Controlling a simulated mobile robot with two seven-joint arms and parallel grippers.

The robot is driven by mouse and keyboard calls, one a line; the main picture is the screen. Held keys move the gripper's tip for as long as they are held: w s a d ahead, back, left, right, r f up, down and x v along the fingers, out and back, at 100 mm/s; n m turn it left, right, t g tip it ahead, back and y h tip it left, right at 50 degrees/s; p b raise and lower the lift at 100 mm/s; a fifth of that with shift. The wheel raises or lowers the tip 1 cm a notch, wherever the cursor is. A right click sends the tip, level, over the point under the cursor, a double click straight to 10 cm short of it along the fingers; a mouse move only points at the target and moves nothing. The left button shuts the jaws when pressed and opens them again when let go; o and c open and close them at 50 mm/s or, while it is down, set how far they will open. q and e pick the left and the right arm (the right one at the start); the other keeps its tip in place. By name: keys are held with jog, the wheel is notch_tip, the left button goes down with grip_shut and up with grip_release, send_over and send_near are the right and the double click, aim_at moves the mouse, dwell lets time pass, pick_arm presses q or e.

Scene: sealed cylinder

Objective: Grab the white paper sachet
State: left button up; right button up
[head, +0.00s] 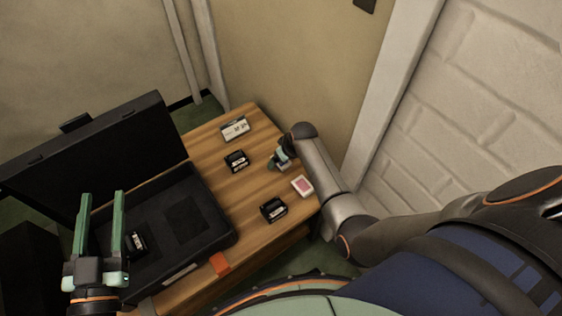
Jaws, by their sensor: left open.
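No thing is plainly marked as the white paper sachet. A small white packet with a pink face (303,186) lies on the right part of the wooden table (262,196), and a flat white item with dark print (235,128) lies at the far end. I cannot tell which of them is the sachet. My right gripper (281,161) is low over the table between these two, a pale patch beside it; its fingers are too small and covered to read. My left gripper (101,195) is open and empty, fingers apart, above the open black case.
The open black case (212,222) takes up the table's left part, its lid (95,150) raised. A black item (137,243) lies inside it. Black items (236,161) and (273,209) lie on the table. An orange piece (220,263) is at the front edge. Walls stand close behind and right.

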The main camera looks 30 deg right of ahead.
jog(key=shift+c, duration=0.3)
jog(key=c, duration=1.4)
